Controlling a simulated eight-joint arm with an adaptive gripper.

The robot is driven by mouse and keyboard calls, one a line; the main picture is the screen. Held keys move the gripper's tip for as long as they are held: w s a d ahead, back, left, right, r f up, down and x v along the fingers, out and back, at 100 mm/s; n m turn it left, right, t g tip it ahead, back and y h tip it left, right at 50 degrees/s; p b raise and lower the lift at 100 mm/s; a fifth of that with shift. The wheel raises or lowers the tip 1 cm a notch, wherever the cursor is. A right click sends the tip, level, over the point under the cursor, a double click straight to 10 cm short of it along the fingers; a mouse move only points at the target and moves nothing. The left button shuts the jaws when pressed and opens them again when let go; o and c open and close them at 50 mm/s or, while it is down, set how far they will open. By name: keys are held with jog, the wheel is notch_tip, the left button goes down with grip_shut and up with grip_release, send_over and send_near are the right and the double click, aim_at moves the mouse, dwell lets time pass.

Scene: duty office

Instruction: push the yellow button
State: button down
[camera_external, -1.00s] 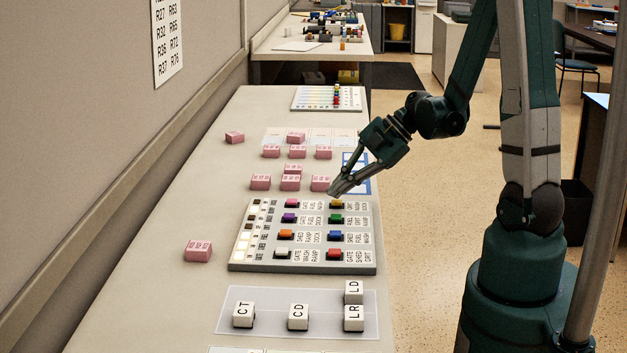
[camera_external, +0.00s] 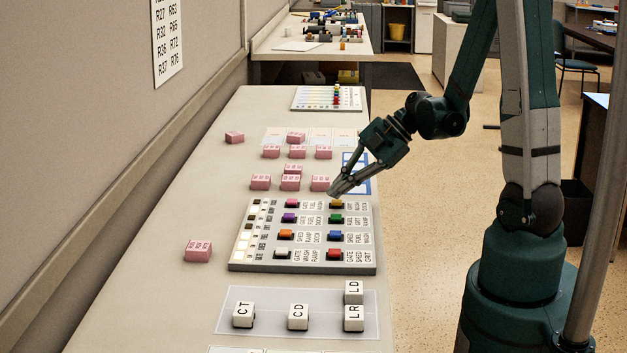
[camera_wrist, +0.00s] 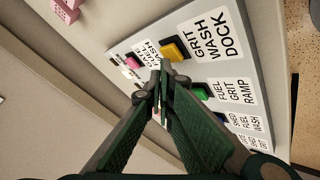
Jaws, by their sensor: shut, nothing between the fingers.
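The yellow button (camera_external: 336,204) is at the far right corner of the grey button panel (camera_external: 240,266). It also shows in the wrist view (camera_wrist: 174,49), beside a label reading GRIT WASH DOCK. My gripper (camera_external: 332,194) is shut and empty, with its tips just above the yellow button in the external view. In the wrist view the fingertips (camera_wrist: 160,66) show close beside the yellow button's near edge. I cannot tell whether they touch it.
Pink (camera_external: 291,203), green (camera_external: 335,219), blue, red, purple, orange and white buttons share the panel. Pink blocks (camera_external: 320,184) stand behind it and one to its left. White lettered cubes (camera_external: 298,316) stand in front. The table's left side is mostly clear.

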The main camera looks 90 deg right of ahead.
aim_at(337, 203)
jog(key=shift+f+b, duration=0.4)
jog(key=shift+f, duration=0.05)
jog(key=shift+r, duration=0.25)
jog(key=shift+r+p, duration=0.25)
jog(key=shift+p, duration=0.05)
dwell(0.5)
notch_tip(337, 203, up, 6)
jog(key=p, duration=0.4)
dwell(0.4)
